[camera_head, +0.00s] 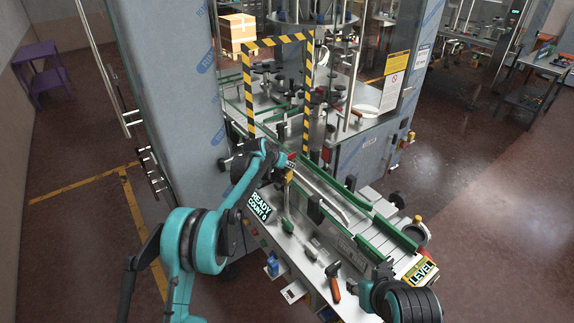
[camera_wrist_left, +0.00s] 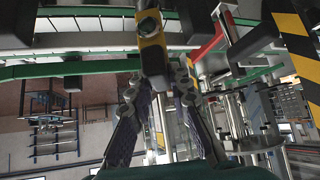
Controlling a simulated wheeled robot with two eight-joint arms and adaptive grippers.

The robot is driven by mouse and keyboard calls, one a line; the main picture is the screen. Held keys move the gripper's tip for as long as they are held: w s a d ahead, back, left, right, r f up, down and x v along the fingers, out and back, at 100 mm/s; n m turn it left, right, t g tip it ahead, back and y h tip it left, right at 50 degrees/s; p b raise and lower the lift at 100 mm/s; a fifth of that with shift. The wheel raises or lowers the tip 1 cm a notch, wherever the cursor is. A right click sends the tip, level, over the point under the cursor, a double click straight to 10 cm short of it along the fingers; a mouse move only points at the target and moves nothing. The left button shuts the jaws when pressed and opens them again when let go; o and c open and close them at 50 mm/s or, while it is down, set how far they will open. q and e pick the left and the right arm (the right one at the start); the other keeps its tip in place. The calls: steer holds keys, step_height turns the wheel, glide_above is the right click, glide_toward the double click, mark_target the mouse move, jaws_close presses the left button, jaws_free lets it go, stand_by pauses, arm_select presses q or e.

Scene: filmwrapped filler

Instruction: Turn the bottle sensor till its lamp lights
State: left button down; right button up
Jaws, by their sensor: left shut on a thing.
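The bottle sensor is a small yellow block (camera_head: 289,176) at the side of the conveyor in the head view.
The conveyor (camera_head: 340,205) with green rails runs toward the lower right. A display (camera_head: 260,208) reads READY COUNT 0. An orange-handled tool (camera_head: 333,283) lies on the front ledge. A yellow-black striped frame (camera_head: 247,92) stands behind the sensor. A LEVEL sign (camera_head: 421,271) is at right.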

arm_select(q)
steer(key=shift+w+a+m+g+h+b, duration=0.1)
steer(key=shift+m+g+h+b, duration=0.2)
steer(key=shift+m+g+h, duration=0.9)
steer(key=shift+m, duration=1)
steer(key=c, duration=1.4)
jaws_free()
steer(key=v, duration=1.2)
